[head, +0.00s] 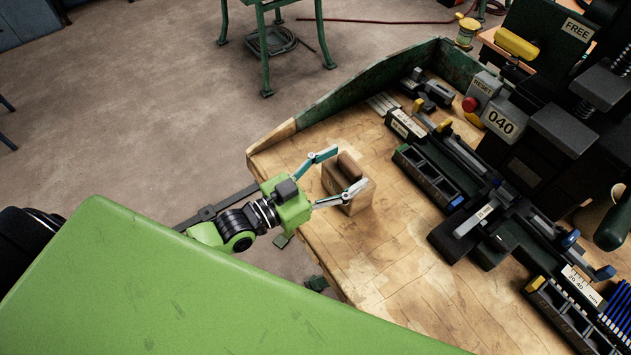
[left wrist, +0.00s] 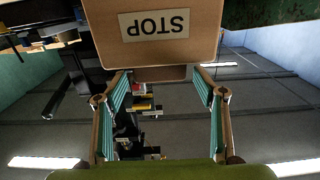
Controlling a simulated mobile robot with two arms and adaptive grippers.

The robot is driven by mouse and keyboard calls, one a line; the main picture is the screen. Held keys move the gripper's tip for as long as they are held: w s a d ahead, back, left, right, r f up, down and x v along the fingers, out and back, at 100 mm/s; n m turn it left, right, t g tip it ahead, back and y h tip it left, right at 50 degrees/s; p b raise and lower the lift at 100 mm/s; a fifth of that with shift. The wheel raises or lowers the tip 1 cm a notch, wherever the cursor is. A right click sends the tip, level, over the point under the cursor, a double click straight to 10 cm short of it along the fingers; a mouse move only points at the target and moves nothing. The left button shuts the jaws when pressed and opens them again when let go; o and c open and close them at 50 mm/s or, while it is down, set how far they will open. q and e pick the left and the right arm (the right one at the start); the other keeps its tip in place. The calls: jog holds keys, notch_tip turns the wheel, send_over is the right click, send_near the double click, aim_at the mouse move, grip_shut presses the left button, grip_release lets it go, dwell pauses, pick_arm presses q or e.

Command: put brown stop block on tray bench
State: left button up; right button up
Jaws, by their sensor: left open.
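The brown stop block (head: 352,197) stands upright on the near left part of a wooden bench top (head: 400,260), with a darker brown handle on top. In the left wrist view the block (left wrist: 150,52) shows large at the top, with an upside-down STOP label. My left gripper (head: 342,171) is open at the block, its fingers spread to either side of the handle. In the wrist view the fingers (left wrist: 163,80) are apart, and no grip on the handle shows. I cannot tell which surface is the tray bench. My right gripper is not in view.
A raised green rim (head: 370,75) borders the back. Bare wood lies in front of the block. A green-legged stand (head: 265,45) is beyond.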

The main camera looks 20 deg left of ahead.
pick_arm(q)
jog(key=b+v, duration=0.1)
jog(key=v, duration=0.9)
dwell(0.3)
